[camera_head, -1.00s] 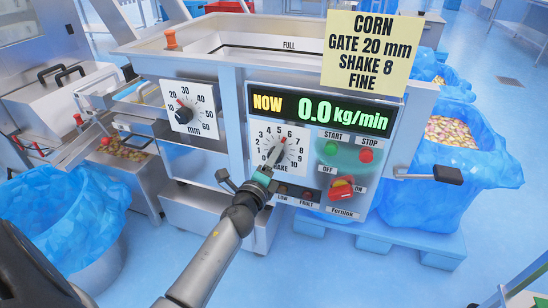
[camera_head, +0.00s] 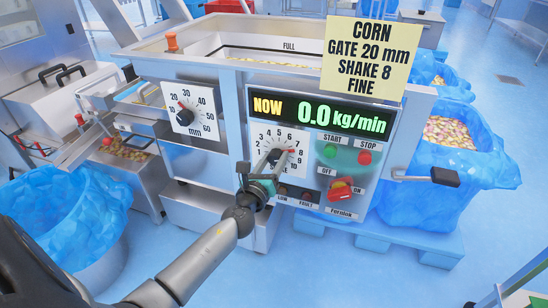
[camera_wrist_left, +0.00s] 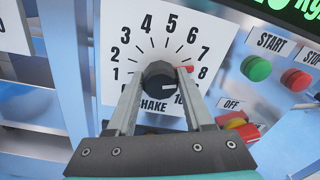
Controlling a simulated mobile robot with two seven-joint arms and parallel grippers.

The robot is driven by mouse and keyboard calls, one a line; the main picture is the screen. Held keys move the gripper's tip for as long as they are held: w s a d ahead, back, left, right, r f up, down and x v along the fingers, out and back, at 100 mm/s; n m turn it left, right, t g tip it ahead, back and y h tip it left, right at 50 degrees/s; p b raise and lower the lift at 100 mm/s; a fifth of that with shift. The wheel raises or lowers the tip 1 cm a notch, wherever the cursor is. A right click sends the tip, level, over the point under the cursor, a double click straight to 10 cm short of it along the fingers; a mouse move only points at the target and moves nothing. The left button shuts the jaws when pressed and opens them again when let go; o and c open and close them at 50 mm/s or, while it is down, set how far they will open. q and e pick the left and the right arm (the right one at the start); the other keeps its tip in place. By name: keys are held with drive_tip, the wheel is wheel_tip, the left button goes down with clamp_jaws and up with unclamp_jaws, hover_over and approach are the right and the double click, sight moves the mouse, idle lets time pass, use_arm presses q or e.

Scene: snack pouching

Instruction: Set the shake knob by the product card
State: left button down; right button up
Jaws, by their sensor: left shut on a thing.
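The black shake knob (camera_wrist_left: 158,80) sits on a white dial (camera_wrist_left: 122,75) numbered up to 10. Its red pointer tip (camera_wrist_left: 186,69) lies at about the 8. The dial also shows in the head view (camera_head: 262,143). My left gripper (camera_head: 272,160) is shut on the shake knob, with one finger on each side of it in the left wrist view (camera_wrist_left: 157,92). The gripper hides the dial's lower part. The yellow product card (camera_head: 371,54) at the top right reads CORN, GATE 20 mm, SHAKE 8, FINE. My right gripper is not in view.
The green start button (camera_head: 330,151), red stop button (camera_head: 364,157) and red rotary switch (camera_head: 340,189) are close right of the dial. The mm gate knob (camera_head: 184,117) is to the left. The display (camera_head: 322,110) reads 0.0 kg/min. A lever (camera_head: 443,176) juts out at right.

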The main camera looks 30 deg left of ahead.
use_arm(q)
drive_tip(key=shift+m, duration=0.8)
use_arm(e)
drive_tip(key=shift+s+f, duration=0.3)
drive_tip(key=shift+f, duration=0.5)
use_arm(q)
drive_tip(key=shift+c, duration=1.4)
unclamp_jaws()
